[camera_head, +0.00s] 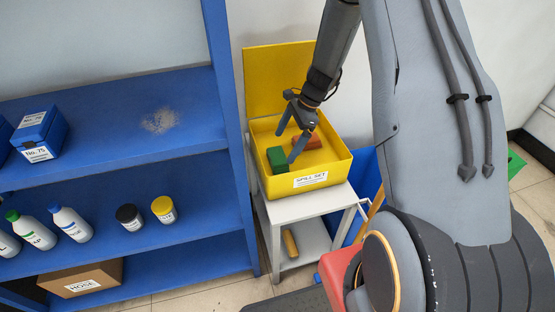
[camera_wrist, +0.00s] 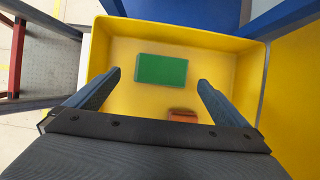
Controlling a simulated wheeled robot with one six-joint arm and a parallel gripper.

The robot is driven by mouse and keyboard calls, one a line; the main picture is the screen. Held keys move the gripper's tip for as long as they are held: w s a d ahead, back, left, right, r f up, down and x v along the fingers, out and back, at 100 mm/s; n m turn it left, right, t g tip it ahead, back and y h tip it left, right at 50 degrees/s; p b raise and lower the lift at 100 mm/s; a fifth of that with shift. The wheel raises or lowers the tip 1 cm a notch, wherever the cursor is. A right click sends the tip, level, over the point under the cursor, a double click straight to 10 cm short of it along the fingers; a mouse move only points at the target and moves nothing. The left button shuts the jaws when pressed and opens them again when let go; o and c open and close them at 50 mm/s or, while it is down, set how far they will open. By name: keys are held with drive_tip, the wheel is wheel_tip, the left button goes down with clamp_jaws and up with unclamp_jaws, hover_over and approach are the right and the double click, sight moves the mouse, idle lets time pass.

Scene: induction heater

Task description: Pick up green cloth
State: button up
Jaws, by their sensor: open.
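The green cloth (camera_head: 277,159) is a small folded block lying in the open yellow spill set box (camera_head: 319,181). In the wrist view the green cloth (camera_wrist: 161,70) lies flat on the box floor, ahead of and between my fingers. My gripper (camera_head: 288,143) is open and reaches down into the box, with one finger beside the cloth in the head view. In the wrist view my gripper (camera_wrist: 160,77) shows two spread fingers with nothing between them touching. I cannot tell the exact height of the fingertips above the cloth.
An orange-brown block (camera_head: 308,141) lies in the same box, near my gripper; it also shows in the wrist view (camera_wrist: 183,115). The box's raised lid (camera_head: 277,75) stands behind. The box rests on a small grey table (camera_head: 305,209). A blue shelf (camera_head: 110,120) stands close at left.

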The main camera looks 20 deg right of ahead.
sight(278, 156)
drive_tip(key=shift+p+x, duration=1.2)
drive_tip(key=shift+x, duration=2.35)
drive_tip(key=shift+w+a, duration=0.1)
drive_tip(key=c, duration=0.9)
